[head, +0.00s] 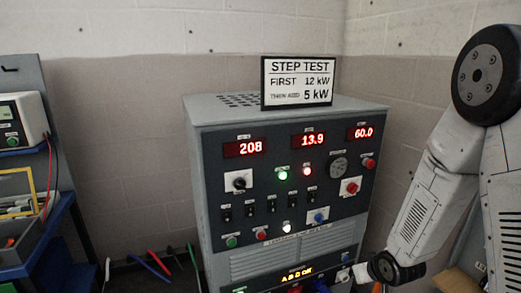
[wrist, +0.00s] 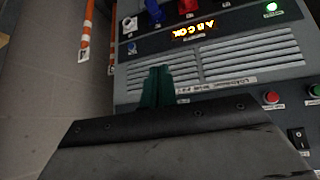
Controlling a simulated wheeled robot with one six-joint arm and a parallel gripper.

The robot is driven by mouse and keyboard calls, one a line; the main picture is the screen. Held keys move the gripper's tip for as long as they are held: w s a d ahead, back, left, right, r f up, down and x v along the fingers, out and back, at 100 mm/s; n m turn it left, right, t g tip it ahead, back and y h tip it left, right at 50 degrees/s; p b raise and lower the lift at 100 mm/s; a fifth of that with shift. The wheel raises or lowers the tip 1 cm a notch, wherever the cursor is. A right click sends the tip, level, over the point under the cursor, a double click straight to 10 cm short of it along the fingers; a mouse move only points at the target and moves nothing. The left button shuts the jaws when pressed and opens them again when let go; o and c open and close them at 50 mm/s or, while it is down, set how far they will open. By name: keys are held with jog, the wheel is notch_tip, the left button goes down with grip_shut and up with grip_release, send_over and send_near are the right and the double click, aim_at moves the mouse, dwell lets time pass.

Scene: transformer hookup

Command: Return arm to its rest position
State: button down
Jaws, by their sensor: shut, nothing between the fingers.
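My gripper (wrist: 160,74) shows in the wrist view as narrow dark green fingers, closed together with nothing between them. Behind them is the louvered front of the grey load bank cabinet (wrist: 215,66), seen upside down. In the head view my arm (head: 411,215) comes down along the right side, bent, with its wrist low beside the cabinet's lower right corner. The fingers cannot be made out there. The load bank (head: 210,200) stands in the middle, with red displays reading 208, 13.9 and 60.0.
A "STEP TEST" sign (head: 298,80) stands on the cabinet. At left is a blue cart (head: 30,245) with an instrument (head: 22,120). Coloured cables (head: 150,264) lie low between cart and cabinet.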

jog(key=s+a+r+m+g, duration=0.1)
jog(key=s+r+g, duration=0.2)
jog(key=s+r, duration=1.1)
jog(key=s+a+r+m+g+h, duration=0.1)
jog(key=s+a+r+g, duration=0.1)
jog(key=s+r, duration=1.3)
jog(key=shift+s+a+r+g, duration=0.15)
jog(key=shift+s+a+g, duration=0.15)
jog(key=shift+s+g, duration=0.3)
